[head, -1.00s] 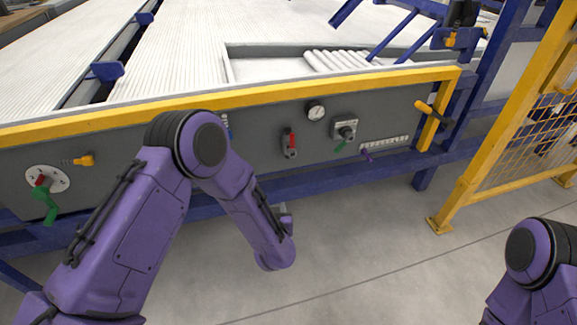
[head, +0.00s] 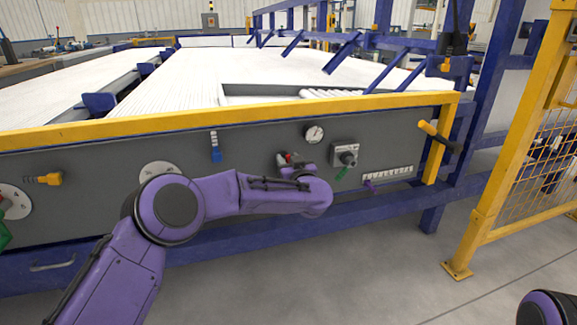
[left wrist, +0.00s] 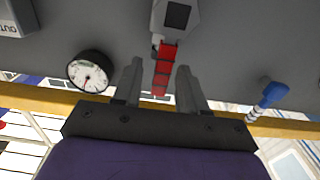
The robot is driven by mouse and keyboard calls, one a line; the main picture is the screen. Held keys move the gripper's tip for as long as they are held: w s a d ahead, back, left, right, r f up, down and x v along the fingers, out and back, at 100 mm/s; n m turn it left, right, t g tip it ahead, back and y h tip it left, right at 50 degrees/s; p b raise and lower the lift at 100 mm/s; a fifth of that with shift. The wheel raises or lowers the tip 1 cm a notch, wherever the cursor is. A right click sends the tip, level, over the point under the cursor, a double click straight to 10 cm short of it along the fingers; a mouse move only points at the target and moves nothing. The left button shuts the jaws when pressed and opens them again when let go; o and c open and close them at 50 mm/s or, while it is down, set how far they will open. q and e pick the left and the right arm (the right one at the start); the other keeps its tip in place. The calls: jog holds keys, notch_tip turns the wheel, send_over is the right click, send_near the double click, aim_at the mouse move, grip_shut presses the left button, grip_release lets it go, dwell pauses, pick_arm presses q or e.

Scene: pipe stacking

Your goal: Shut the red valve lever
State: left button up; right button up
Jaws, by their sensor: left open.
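The red valve lever (left wrist: 165,68) sticks out from a grey valve body (left wrist: 176,18) on the dark panel. In the left wrist view it lies between the two fingers of my left gripper (left wrist: 159,75), with a gap visible on both sides. The gripper is open and holds nothing. In the head view only a bit of the red lever (head: 283,159) shows, because my left gripper (head: 299,168) is in front of it and hides much of the valve. My right gripper is out of view; only part of that arm shows at the bottom right corner.
A round gauge (head: 314,133) and a grey box with a knob (head: 345,155) sit right of the lever. A blue handle (head: 216,154) is to its left. A yellow rail (head: 240,109) runs above. A yellow handle (head: 428,129) projects at the right end.

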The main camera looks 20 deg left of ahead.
pick_arm(q)
jog(key=shift+w+a, duration=0.15)
grip_shut()
